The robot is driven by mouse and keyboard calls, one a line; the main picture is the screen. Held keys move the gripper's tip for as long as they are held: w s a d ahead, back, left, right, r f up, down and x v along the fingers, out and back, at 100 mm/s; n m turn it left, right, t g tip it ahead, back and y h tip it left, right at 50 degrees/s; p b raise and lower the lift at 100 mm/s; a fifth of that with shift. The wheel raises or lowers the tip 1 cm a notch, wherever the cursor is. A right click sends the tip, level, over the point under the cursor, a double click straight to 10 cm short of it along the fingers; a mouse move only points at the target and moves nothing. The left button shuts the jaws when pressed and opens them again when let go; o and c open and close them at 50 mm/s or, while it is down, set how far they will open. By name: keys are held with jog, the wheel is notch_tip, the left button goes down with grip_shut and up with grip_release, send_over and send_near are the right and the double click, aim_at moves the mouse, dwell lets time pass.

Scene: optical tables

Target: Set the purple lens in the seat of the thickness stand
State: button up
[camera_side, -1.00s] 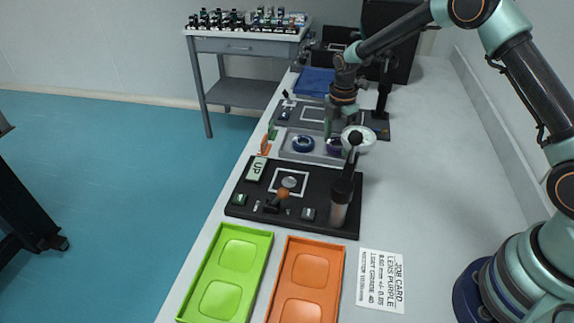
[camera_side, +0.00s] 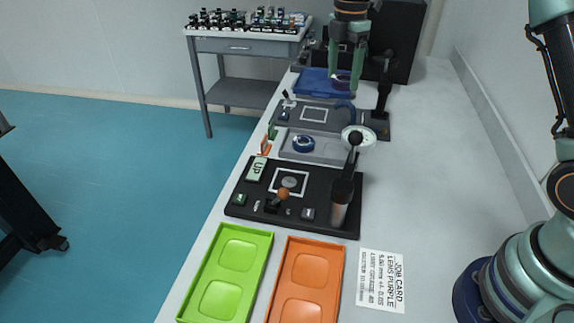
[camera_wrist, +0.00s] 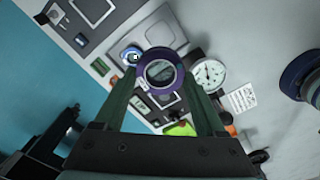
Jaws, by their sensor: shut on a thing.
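The purple lens (camera_wrist: 160,71) is held between the two fingers of my gripper (camera_wrist: 162,80) in the wrist view, with its round face toward the camera. In the side view my gripper (camera_side: 346,80) appears toward the back of the bench, raised, with the purple lens (camera_side: 341,80) between its fingertips. The thickness stand (camera_side: 240,196) is a black base in front with a white-outlined square seat, an orange-knobbed lever and an "UP" sign. Its dial gauge (camera_side: 358,137) stands on the right; the dial also shows in the wrist view (camera_wrist: 208,74). The seat looks clear of any purple lens.
A blue lens (camera_side: 303,144) sits in the grey tray (camera_side: 335,158) behind the stand. A grey plate (camera_side: 285,119) with a dark post lies farther back, before a blue tray (camera_side: 310,82). Green (camera_side: 238,255) and orange (camera_side: 306,270) trays and a job card (camera_side: 382,280) lie in front.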

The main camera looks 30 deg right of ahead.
jog(key=s+a+r+n, duration=0.1)
jog(key=s+a, duration=0.1)
jog(key=a, duration=0.6)
jog(key=s+a+r, duration=0.1)
jog(key=s+a, duration=0.1)
jog(key=a, duration=0.7)
send_over(288, 183)
notch_tip(288, 183, down, 15)
jog(key=shift+r, duration=0.1)
jog(key=shift+f, duration=2.55)
jog(key=shift+f, duration=0.1)
jog(key=o, duration=1.4)
jog(key=shift+c, duration=0.2)
